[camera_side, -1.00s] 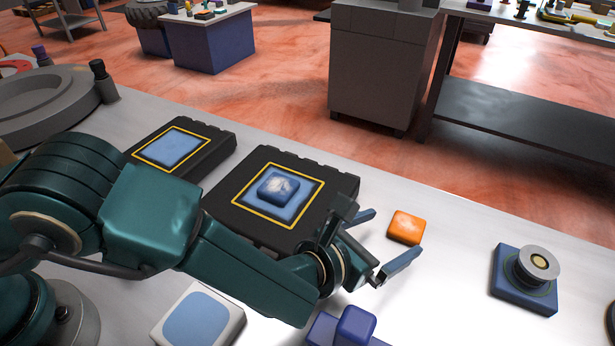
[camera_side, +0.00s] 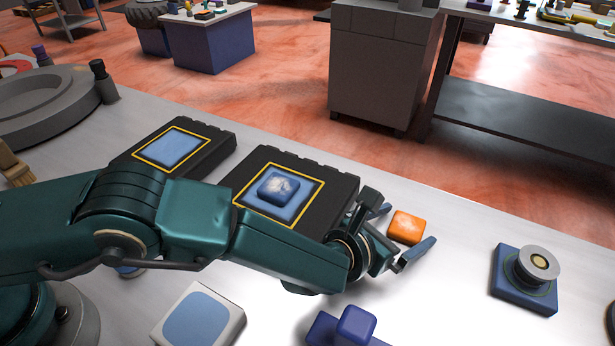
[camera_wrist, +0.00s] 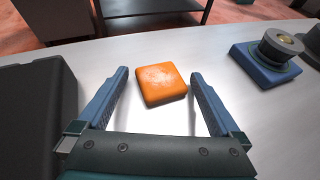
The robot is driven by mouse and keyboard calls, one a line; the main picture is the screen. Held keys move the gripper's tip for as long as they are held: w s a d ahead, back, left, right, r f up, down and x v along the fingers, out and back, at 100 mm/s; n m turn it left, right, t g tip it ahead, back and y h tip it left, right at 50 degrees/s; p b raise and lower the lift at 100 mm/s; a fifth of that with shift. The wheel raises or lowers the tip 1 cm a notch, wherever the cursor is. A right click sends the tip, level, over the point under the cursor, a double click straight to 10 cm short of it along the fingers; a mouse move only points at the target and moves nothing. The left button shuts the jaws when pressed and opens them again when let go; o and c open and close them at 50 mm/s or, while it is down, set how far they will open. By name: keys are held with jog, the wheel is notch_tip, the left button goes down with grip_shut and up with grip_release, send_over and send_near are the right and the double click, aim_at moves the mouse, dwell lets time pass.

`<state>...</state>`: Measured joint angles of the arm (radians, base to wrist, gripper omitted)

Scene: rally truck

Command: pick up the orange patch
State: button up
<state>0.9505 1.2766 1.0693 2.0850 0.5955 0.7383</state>
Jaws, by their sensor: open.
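The orange patch (camera_side: 406,228) is a small, rounded square block with a pale scuffed top. It lies flat on the grey work table, right of the nearer black pad. My gripper (camera_side: 405,230) is open and low over the table, with its blue fingers apart. In the wrist view the orange patch (camera_wrist: 161,82) sits ahead, between and slightly beyond the two fingertips (camera_wrist: 158,72). There is a gap on both sides, and the fingers do not appear to touch it. Nothing is held.
A black pad (camera_side: 330,215) with a yellow-framed blue square carries a blue patch (camera_side: 279,187). Another black pad (camera_side: 222,150) stands farther left. A blue block with a grey knob (camera_side: 524,283) is to the right. Purple-blue blocks (camera_side: 355,326) and a white-and-blue block (camera_side: 198,318) lie in front.

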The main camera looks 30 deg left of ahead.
jog(key=c, duration=1.1)
jog(key=shift+r, duration=0.15)
jog(key=shift+c, duration=0.2)
